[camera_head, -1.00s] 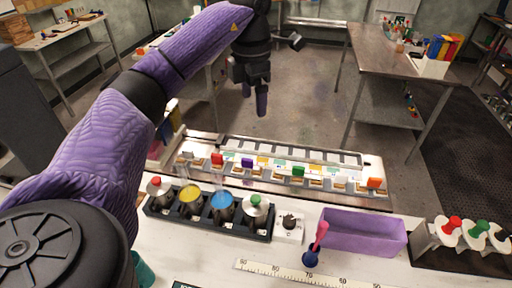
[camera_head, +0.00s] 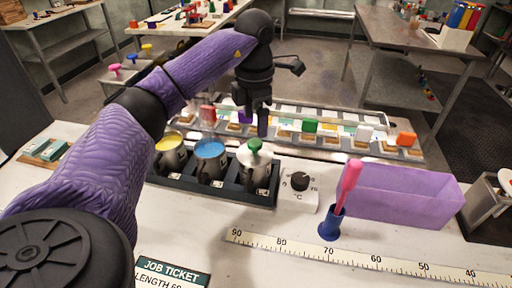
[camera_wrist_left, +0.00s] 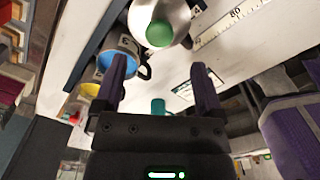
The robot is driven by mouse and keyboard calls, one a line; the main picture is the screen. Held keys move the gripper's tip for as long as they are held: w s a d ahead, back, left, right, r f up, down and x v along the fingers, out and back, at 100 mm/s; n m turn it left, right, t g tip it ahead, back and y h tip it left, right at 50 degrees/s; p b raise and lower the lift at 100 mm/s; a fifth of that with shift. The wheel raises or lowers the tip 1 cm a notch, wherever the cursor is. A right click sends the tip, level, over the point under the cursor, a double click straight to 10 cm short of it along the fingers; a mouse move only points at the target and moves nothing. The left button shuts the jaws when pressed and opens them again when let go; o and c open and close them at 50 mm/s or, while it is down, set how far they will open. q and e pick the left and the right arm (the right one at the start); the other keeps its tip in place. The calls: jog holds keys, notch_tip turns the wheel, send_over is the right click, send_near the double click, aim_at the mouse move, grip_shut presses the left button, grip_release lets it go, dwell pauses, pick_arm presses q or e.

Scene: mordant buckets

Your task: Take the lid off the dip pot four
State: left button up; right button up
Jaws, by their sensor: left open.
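The dip pot (camera_head: 257,177) at the right end of the black rack is metal and wears a lid with a green knob (camera_head: 254,146). In the left wrist view its green knob (camera_wrist_left: 159,34) shows at the top, and a mark beside it looks like a 4. My left gripper (camera_head: 262,128) is open and empty, fingers down, just above and behind the green knob in the head view. In the wrist view the gripper (camera_wrist_left: 158,66) has its fingers apart, with the knob beyond the tips. My right gripper is out of view.
Open pots of blue (camera_head: 210,149) and yellow (camera_head: 169,142) liquid stand left in the rack (camera_head: 228,192). A dial box (camera_head: 298,189), a blue holder (camera_head: 331,224) with a pink-handled tool and a purple bin (camera_head: 410,196) stand right. A ruler (camera_head: 370,262) lies in front; a tagged tray (camera_head: 375,145) stands behind.

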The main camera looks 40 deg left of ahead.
aim_at(255, 142)
pick_arm(q)
notch_tip(255, 142, down, 7)
jog(key=shift+a+f+b, duration=0.1)
jog(key=shift+b, duration=0.55)
grip_shut()
